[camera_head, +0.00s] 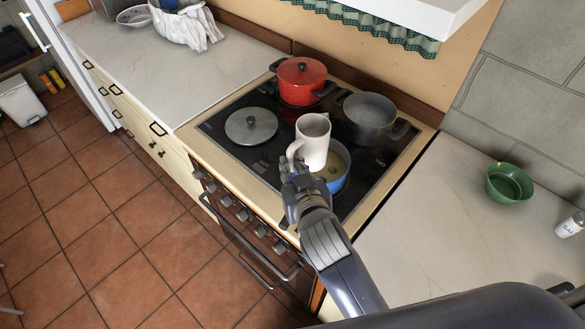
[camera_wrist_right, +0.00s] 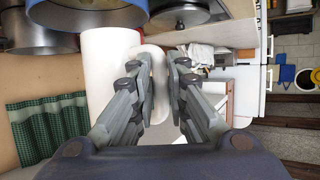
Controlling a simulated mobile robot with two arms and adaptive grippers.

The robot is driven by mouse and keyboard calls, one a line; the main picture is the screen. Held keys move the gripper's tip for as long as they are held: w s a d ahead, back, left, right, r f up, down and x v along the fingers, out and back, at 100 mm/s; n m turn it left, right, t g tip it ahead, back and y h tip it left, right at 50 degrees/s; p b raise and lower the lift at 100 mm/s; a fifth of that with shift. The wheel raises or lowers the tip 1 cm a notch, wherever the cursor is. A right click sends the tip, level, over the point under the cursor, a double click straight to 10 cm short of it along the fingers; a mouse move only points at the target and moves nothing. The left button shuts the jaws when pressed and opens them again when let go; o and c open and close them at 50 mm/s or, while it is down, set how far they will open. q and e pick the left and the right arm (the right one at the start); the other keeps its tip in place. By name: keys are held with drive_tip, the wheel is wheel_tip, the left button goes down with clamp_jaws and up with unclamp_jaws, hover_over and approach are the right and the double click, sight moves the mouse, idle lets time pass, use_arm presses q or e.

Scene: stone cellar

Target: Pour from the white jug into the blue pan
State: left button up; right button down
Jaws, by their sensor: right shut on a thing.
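The white jug (camera_head: 314,148) is over the stove, above the left part of the blue pan (camera_head: 342,181). It stands close to upright in the head view. My right gripper (camera_head: 291,168) is shut on its handle, at the jug's left side. In the right wrist view the jug (camera_wrist_right: 105,75) is in front of the right gripper (camera_wrist_right: 161,75), with the handle between the fingers. The blue pan sits on the front right of the stove and shows a yellowish inside. The jug hides part of the pan. My left gripper is not seen.
A red lidded pot (camera_head: 301,82) and a grey pot (camera_head: 369,117) stand behind the jug. A grey lid (camera_head: 251,125) lies on the stove at left. A green bowl (camera_head: 509,183) and a white bottle (camera_head: 571,225) are on the right counter. The left counter (camera_head: 150,75) is mostly clear.

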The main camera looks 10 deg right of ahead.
sight(290, 151)
drive_tip(key=shift+w+f+b, duration=0.1)
drive_tip(key=shift+f+b, duration=0.25)
drive_tip(key=shift+f, duration=0.15)
drive_tip(key=shift+m+g+y, duration=0.6)
drive_tip(key=shift+m+g, duration=0.1)
drive_tip(key=shift+m, duration=0.1)
drive_tip(key=r+p, duration=0.2)
drive_tip(key=p, duration=0.1)
drive_tip(key=a+r+p, duration=0.1)
drive_tip(key=r+p, duration=0.1)
drive_tip(key=shift+s+r, duration=0.1)
drive_tip(key=shift+s, duration=0.25)
wheel_tip(290, 151, up, 2)
drive_tip(key=shift+m+g+y+p, duration=0.5)
drive_tip(key=shift+m+g+p, duration=0.1)
drive_tip(key=shift+p, duration=0.55)
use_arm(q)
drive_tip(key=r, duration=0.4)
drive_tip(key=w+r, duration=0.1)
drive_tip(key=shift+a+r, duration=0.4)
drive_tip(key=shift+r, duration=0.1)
use_arm(e)
drive_tip(key=shift+g, duration=0.3)
